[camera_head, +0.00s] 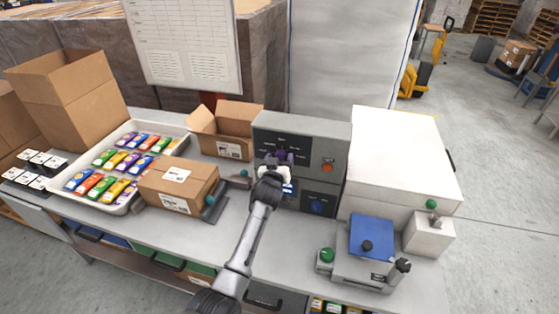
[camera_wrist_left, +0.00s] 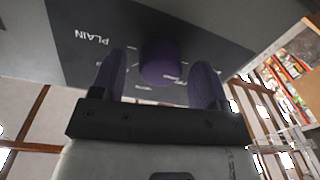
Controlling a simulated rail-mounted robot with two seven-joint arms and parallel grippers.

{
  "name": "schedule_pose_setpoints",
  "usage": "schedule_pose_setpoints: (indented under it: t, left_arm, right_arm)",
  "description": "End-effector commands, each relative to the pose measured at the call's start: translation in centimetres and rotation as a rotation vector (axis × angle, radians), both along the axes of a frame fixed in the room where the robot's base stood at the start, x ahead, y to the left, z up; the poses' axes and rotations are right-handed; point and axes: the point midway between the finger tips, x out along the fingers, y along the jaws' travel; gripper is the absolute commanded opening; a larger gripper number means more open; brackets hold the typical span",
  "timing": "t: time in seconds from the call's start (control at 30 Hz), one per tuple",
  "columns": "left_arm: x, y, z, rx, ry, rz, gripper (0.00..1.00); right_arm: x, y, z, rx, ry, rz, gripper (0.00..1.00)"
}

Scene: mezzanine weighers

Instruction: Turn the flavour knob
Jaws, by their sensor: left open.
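The flavour knob is a purple round knob on the dark dial panel; in the left wrist view it (camera_wrist_left: 160,60) sits between my two fingers, with a gap on each side. The word PLAIN shows inverted on the panel beside it. In the head view the grey control box (camera_head: 338,140) stands on the bench, and my left gripper (camera_head: 277,160) is at the dial on its front, largely covering the knob. My left gripper is open, its fingers either side of the knob. Where the knob points is hard to read. My right gripper is not in view.
The box also has an orange-red button (camera_head: 327,167) and a lower blue knob (camera_head: 317,207). An open carton (camera_head: 228,150) stands left of it, a closed carton (camera_head: 165,187) nearer. A white cabinet (camera_head: 400,160) and a blue-topped device (camera_head: 371,238) are at right.

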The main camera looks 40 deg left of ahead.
Motion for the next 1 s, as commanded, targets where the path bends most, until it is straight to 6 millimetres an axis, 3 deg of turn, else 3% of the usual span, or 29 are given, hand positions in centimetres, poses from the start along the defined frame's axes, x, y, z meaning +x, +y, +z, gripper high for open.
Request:
schedule_pose_setpoints:
  t: [0.07,0.6,1.0]
  left_arm:
    - [-0.01,0.00,-0.01,0.000,0.000,0.000,0.68]
    - [-0.02,-0.02,-0.04,0.000,0.001,0.000,0.19]
    - [-0.03,-0.03,-0.10,0.108,0.046,0.000,0.19]
  right_arm:
    - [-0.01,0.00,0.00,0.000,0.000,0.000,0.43]
    - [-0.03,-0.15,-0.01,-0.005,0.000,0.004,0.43]
    - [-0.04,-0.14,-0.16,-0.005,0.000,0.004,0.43]
